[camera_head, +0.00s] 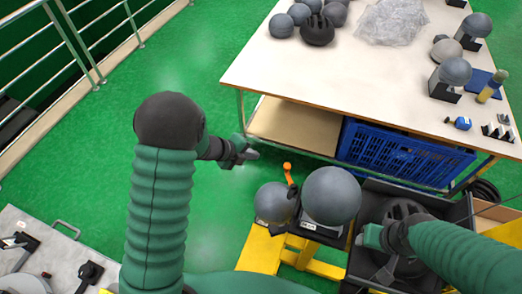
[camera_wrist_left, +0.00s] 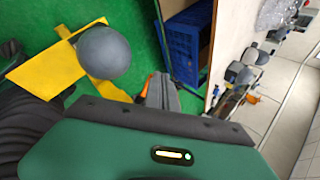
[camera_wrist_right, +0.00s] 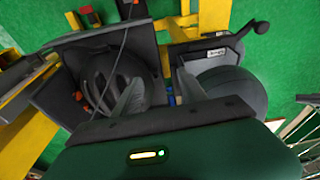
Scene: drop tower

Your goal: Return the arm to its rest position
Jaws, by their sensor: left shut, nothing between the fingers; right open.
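My left arm, dark green with a black elbow, rises at the left of the head view. Its gripper (camera_head: 243,153) is shut and empty, held out over the green floor in front of the table. In the left wrist view its fingers (camera_wrist_left: 160,92) are together. My right arm comes in from the lower right. Its gripper fingers (camera_wrist_right: 157,92) are apart with nothing between them, above a black bin (camera_head: 455,215) holding a dark helmet (camera_wrist_right: 115,75); in the head view the fingertips are hard to make out.
A yellow frame (camera_head: 259,250) carries a large grey ball (camera_head: 331,195) and a smaller one (camera_head: 272,202), beside an orange lever (camera_head: 288,172). The table (camera_head: 320,85) holds helmets, grey balls and a plastic bag. A blue crate (camera_head: 400,155) sits under it. Green floor is clear at left.

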